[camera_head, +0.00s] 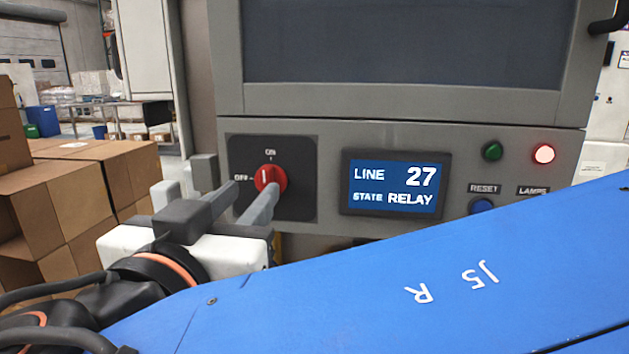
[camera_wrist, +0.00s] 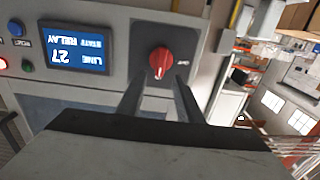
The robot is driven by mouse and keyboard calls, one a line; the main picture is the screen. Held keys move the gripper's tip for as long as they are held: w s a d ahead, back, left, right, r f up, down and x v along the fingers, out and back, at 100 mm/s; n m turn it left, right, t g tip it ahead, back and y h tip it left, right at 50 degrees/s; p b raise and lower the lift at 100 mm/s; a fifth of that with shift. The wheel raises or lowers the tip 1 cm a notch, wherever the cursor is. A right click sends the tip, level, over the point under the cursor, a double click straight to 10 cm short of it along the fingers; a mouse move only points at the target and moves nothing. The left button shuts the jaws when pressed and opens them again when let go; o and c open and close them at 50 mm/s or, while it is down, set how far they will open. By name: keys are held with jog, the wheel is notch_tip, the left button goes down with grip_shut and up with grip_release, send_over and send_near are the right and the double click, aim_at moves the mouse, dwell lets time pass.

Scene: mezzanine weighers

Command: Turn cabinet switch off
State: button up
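The cabinet switch is a red rotary knob (camera_head: 268,178) on a black plate (camera_head: 300,205), marked ON above and OFF at the left. Its white pointer line is upright, at ON. My gripper (camera_head: 252,200) is in front of the knob, its two grey fingers apart and pointing at the panel. One fingertip overlaps the knob's lower edge in the head view; I cannot tell whether it touches. In the wrist view the knob (camera_wrist: 160,58) shows beyond the two spread fingertips (camera_wrist: 158,85), with nothing between them.
A display (camera_head: 395,188) reads LINE 27, STATE RELAY. Right of it are a green lamp (camera_head: 492,151), a lit red lamp (camera_head: 544,154) and a blue RESET button (camera_head: 481,205). Cardboard boxes (camera_head: 95,165) stand at the left. My blue arm covers the lower right.

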aim_at(264, 179)
jog(key=shift+w+d, duration=0.2)
jog(key=shift+w, duration=2.5)
jog(key=shift+c, duration=0.6)
grip_shut()
